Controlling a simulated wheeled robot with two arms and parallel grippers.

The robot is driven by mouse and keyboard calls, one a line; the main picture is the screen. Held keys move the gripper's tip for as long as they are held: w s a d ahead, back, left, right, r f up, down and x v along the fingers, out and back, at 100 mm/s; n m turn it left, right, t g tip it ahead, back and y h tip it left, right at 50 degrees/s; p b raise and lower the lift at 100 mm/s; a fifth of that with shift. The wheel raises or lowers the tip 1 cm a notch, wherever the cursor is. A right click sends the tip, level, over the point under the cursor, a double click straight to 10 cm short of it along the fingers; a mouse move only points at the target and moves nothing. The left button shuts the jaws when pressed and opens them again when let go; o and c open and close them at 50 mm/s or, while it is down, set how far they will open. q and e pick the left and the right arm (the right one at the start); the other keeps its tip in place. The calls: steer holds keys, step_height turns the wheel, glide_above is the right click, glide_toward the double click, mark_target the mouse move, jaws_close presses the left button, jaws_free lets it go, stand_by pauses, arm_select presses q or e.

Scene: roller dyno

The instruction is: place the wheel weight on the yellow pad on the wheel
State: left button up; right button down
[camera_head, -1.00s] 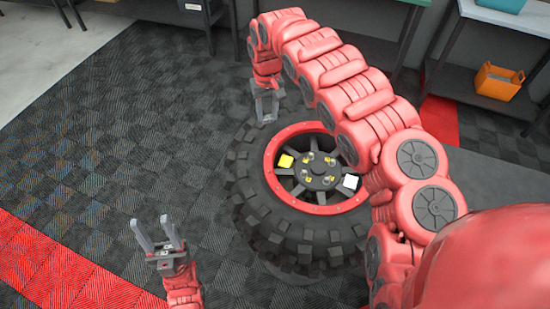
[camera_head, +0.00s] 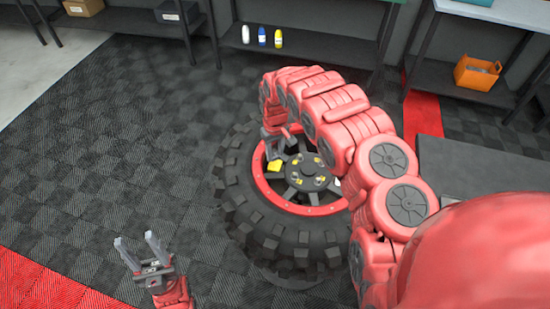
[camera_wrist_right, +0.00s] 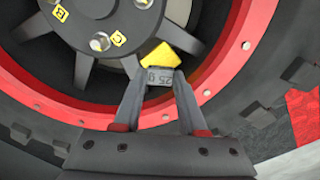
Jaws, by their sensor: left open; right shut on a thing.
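The wheel (camera_head: 290,205) lies flat, a chunky black tyre with a red rim ring and dark spokes. The yellow pad (camera_head: 274,166) is on the rim's far left part; it also shows in the right wrist view (camera_wrist_right: 172,61). My right gripper (camera_head: 277,154) is over that part of the rim. It is shut on the grey wheel weight (camera_wrist_right: 160,77), marked "25 g", which appears right beside the yellow pad's edge and overlaps it in view. Whether it touches the pad I cannot tell. My left gripper (camera_head: 142,250) is open and empty, left of the wheel.
Several yellow-marked lug spots ring the hub (camera_head: 309,170). A white patch on the rim's right is mostly hidden by my right arm. Shelves with bottles (camera_head: 262,37) and an orange bin (camera_head: 477,73) stand at the back. The checkered floor on the left is clear.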

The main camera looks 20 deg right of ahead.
mark_target(275, 156)
step_height(275, 156, down, 3)
steer(key=shift+a+f+p, duration=0.1)
steer(key=shift+p, duration=0.2)
steer(key=shift+f, duration=0.1)
steer(key=shift+f, duration=0.15)
steer(key=c, duration=0.8)
jaws_free()
steer(key=shift+o, duration=0.2)
